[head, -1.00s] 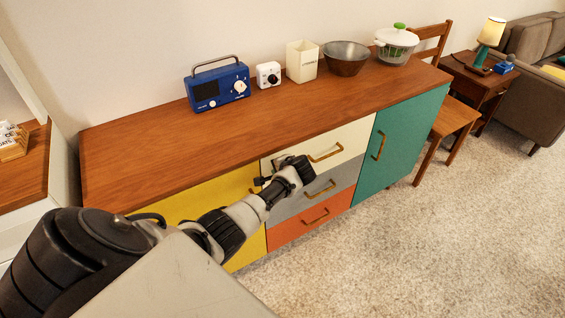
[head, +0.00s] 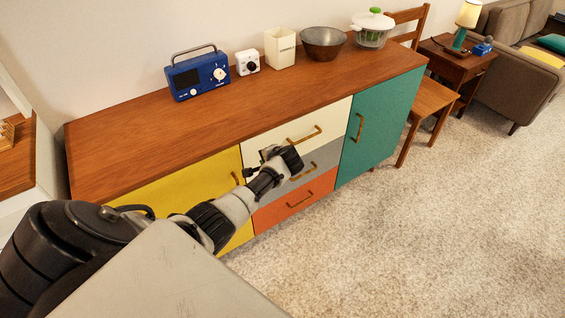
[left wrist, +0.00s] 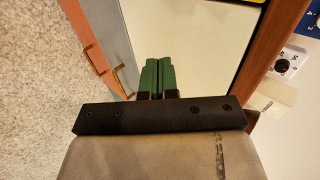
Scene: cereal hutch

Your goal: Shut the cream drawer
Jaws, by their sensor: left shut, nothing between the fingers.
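The cream drawer (head: 325,115) is the top one of a stack in the sideboard, with a brass handle (head: 304,137). Its front looks about level with its neighbours; I cannot tell whether a small gap is left. The end of my left arm (head: 288,158) is in front of the stack, covering part of the cream and grey fronts. In the left wrist view my left gripper (left wrist: 158,77) has its green fingers together and empty, over the cream front (left wrist: 195,40). Contact cannot be told. The cream drawer's handle does not show there. My right gripper is not in view.
Below are a grey drawer (head: 325,156) and an orange drawer (head: 290,205). A yellow door (head: 190,187) is left and a teal door (head: 385,115) right. A blue radio (head: 197,75), bowl (head: 323,43) and other items stand on top. The carpet in front is clear.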

